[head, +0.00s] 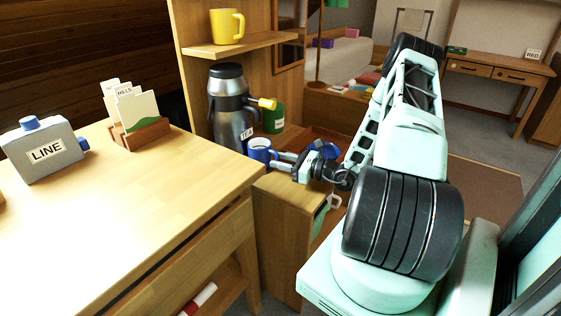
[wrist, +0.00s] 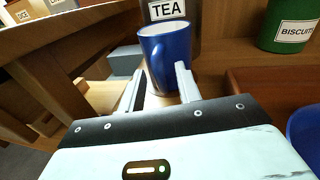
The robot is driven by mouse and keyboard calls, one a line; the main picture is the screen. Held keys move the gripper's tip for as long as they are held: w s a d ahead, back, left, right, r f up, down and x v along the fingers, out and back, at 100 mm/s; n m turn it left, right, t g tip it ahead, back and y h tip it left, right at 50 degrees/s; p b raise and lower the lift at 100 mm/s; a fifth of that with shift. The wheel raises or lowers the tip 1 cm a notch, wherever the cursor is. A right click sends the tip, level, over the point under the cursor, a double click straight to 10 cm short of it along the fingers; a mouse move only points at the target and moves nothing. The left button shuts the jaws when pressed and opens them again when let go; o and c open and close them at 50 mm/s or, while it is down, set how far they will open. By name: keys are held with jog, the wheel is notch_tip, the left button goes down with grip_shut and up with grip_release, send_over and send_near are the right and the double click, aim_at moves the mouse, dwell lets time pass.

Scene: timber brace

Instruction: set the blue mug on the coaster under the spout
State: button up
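The blue mug (head: 260,148) has a pale inside and stands upright on the wooden counter, in front of the dark urn (head: 230,118) labelled TEA. No coaster can be made out.
A green biscuit tin (head: 273,119) stands right of the urn. A blue round object (wrist: 308,132) is right of my gripper. A yellow mug (head: 227,26) is on the shelf above. The table (head: 130,210) on the left has a clear top near its right edge.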

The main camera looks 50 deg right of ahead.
jog(key=v, duration=1.1)
jog(key=shift+s+p, duration=0.25)
jog(key=shift+p, duration=0.05)
jog(key=shift+d, duration=0.1)
